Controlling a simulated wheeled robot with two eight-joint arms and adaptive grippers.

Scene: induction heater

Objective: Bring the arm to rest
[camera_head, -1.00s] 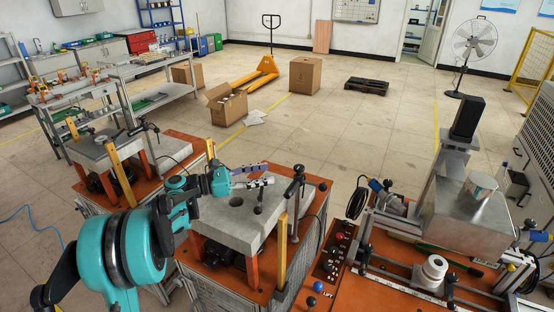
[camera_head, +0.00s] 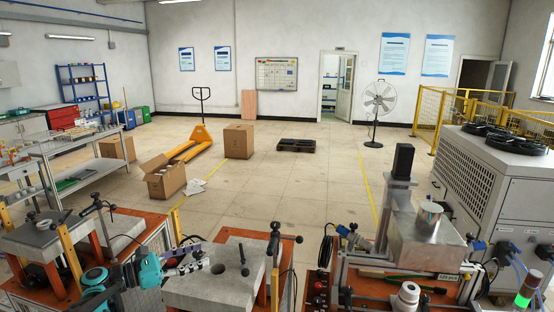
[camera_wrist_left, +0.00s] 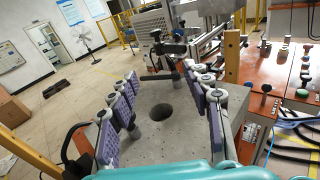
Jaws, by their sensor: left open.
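My left arm (camera_head: 123,285), teal and dark, comes in at the lower left. Its gripper (camera_head: 190,261) is open, at the left part of a grey block with a round hole in its top (camera_head: 221,291). In the left wrist view, the two purple-padded fingers (camera_wrist_left: 165,106) are spread wide with nothing between them. Behind and between them lies the hole of the grey block (camera_wrist_left: 161,115). I cannot tell how high the gripper is above the block. My right arm and gripper are not in view.
A clamp post with black knobs (camera_head: 274,252) stands at the block's right. A second grey-topped station (camera_head: 38,236) is at the left. The machine with a metal box (camera_head: 425,245) stands at the right. The open floor (camera_head: 270,190) beyond is mostly clear.

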